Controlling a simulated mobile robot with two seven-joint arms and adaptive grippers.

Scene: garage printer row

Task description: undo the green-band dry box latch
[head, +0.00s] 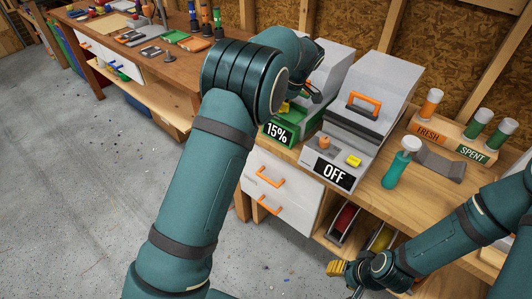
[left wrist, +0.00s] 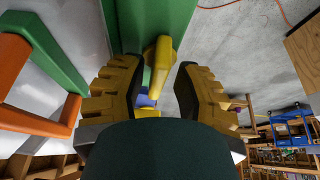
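The green-band dry box (head: 282,128) has a "15%" label and stands on the bench, partly hidden behind my left arm. Its yellow latch shows as a small part in the head view (head: 284,106). In the left wrist view the yellow latch (left wrist: 159,58) sticks out from the green band (left wrist: 150,22), between and just beyond my left fingertips. My left gripper (left wrist: 156,82) is open, with a gap visible on both sides of the latch; in the head view it is mostly hidden by the arm. My right gripper (head: 338,268) is low at the front of the bench, away from the boxes.
A green bottle (head: 394,170) and a rack (head: 450,138) marked FRESH and SPENT are further right. White drawers (head: 275,185) are below. Open floor lies left.

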